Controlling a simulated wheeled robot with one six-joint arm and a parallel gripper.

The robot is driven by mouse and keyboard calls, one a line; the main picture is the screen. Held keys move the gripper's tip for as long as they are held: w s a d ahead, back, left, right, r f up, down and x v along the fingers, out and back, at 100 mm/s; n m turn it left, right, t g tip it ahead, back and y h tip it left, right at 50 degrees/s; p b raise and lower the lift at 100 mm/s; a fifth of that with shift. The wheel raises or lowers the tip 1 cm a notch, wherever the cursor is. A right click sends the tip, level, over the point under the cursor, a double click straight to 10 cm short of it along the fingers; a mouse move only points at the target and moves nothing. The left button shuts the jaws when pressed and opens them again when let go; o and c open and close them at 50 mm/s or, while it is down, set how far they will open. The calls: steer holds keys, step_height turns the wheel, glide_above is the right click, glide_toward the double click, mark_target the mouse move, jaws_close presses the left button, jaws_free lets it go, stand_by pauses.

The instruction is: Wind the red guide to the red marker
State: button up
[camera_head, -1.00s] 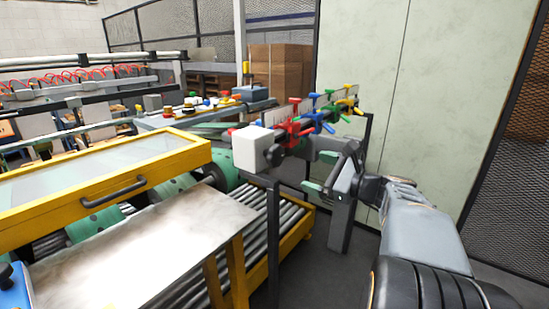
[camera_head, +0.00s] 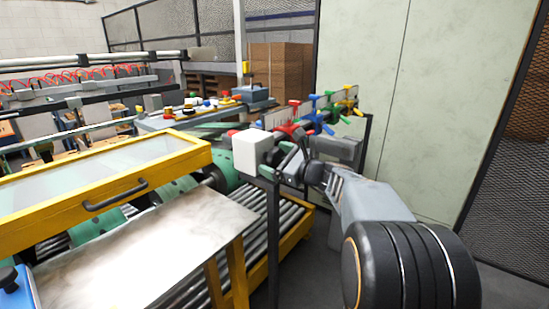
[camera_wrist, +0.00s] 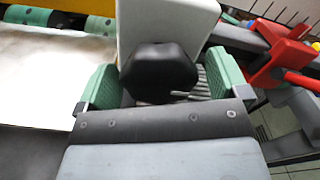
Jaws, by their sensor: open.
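The red guide (camera_head: 291,130) sits on the rail behind the white block (camera_head: 251,150); it also shows at the upper right of the wrist view (camera_wrist: 285,48). A black knob (camera_wrist: 160,72) stands out from the white block's face. My gripper (camera_wrist: 165,80) is open, with its green pads on the left and right of the knob and dark gaps beside it. I cannot tell whether either pad touches it. In the head view my gripper (camera_head: 287,163) partly hides the knob. I cannot make out the red marker for certain.
Blue, green and yellow guides (camera_head: 326,112) stand in a row behind the red one. A metal sheet (camera_head: 150,245) and yellow-framed rollers (camera_head: 262,235) lie to the left. A pale cabinet (camera_head: 425,90) stands behind my arm.

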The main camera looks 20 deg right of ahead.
steer(key=shift+w+a, duration=0.2)
steer(key=shift+w, duration=0.15)
steer(key=c, duration=0.9)
steer(key=shift+m+p, duration=0.3)
steer(key=m+p, duration=0.4)
steer(key=shift+r+m, duration=0.2)
steer(key=shift+m, duration=0.1)
steer(key=shift+f+m+p, duration=0.15)
steer(key=shift+m+p, duration=1.65)
steer(key=shift+m, duration=0.3)
